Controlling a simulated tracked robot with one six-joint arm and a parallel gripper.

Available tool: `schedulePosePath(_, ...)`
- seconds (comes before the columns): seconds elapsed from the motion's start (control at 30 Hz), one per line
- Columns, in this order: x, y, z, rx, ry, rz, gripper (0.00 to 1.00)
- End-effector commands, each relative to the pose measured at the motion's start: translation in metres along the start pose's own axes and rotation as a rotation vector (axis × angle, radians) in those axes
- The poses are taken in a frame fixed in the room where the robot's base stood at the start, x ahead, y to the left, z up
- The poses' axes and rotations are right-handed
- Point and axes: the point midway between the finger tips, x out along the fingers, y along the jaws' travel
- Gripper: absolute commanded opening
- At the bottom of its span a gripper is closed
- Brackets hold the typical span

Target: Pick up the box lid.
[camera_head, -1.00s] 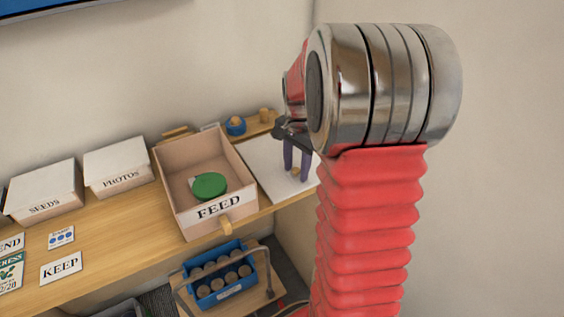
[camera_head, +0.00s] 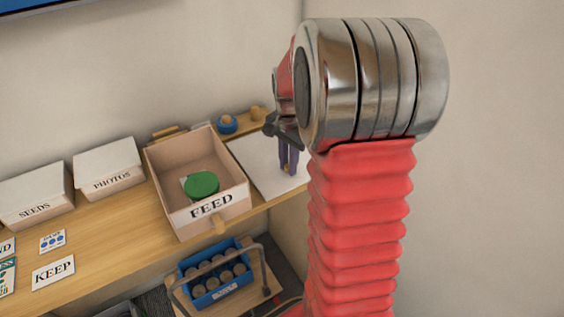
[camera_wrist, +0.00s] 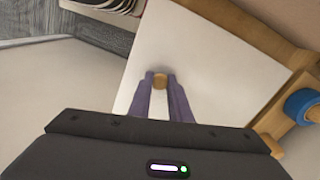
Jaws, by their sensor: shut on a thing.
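The box lid is a flat white panel (camera_head: 254,160) with a small round wooden knob. It lies on the wooden bench just right of the open FEED box (camera_head: 183,215). In the wrist view the white lid (camera_wrist: 205,55) fills the middle, with its knob (camera_wrist: 159,81) between the fingertips. My gripper (camera_head: 288,170) has purple fingers pointing down and is shut on the knob; the fingers also show in the wrist view (camera_wrist: 160,84). I see no clear gap under the lid. My arm hides its right part in the head view.
A green round thing (camera_head: 201,185) sits inside the FEED box. Closed boxes PHOTOS (camera_head: 110,168) and SEEDS (camera_head: 35,195) stand left. A blue ring (camera_wrist: 303,106) is close to the lid's far side. A blue crate of jars (camera_head: 217,275) stands below the bench edge.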

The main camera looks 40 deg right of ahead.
Motion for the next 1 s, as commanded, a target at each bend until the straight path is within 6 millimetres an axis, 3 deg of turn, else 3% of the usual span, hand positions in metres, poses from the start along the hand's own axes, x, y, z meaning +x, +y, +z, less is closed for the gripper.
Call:
schedulePosePath(0.17,-0.015,-0.001,-0.001,0.0,0.003,-0.004,0.0)
schedulePosePath(0.6,-0.087,-0.001,-0.001,0.0,0.002,-0.003,0.0)
schedulePosePath(1.0,-0.099,0.0,0.0,0.0,0.001,-0.001,0.0)
